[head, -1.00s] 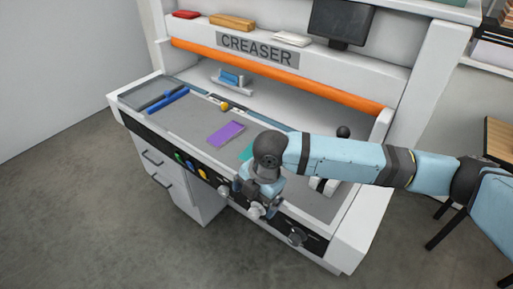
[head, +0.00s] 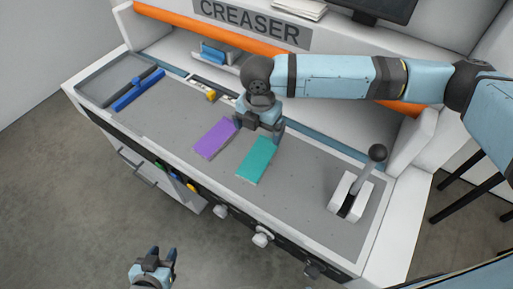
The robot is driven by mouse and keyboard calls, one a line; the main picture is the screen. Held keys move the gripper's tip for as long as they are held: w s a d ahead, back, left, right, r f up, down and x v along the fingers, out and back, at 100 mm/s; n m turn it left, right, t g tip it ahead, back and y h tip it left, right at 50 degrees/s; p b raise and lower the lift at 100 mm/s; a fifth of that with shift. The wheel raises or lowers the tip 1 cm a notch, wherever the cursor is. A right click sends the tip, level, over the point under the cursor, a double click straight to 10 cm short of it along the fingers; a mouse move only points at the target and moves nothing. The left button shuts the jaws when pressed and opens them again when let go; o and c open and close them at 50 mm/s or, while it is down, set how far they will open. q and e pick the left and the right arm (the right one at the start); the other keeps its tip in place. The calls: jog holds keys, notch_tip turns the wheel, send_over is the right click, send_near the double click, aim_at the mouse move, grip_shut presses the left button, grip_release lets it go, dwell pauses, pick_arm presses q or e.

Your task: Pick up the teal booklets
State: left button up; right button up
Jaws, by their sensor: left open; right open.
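The teal booklets (head: 257,162) lie as a flat rectangle on the grey bed of the creaser, right of a purple one; I cannot tell how many there are. My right gripper (head: 258,137) points down at the far end of the teal booklets, its jaws open. One finger shows near the purple booklet's upper corner and the other at the teal booklets' upper right. Whether it touches them is unclear. My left gripper (head: 154,257) is open and empty over the floor at the bottom left, in front of the machine.
A purple booklet (head: 216,138) lies just left of the teal ones. A lever (head: 375,160) with a black knob stands at the right of the creaser bed (head: 302,190). A blue bar (head: 137,90) lies at the left. An orange bar (head: 235,38) spans the back, and knobs line the front.

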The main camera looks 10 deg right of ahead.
send_over(259, 157)
notch_tip(259, 157, down, 6)
jog(key=shift+s+a+f, duration=0.1)
jog(key=shift+s+f, duration=0.05)
jog(key=shift+f, duration=0.45)
notch_tip(259, 157, down, 5)
jog(key=shift+p, duration=0.65)
jog(key=c, duration=1)
jog(key=shift+r, duration=0.1)
jog(key=shift+c, duration=0.2)
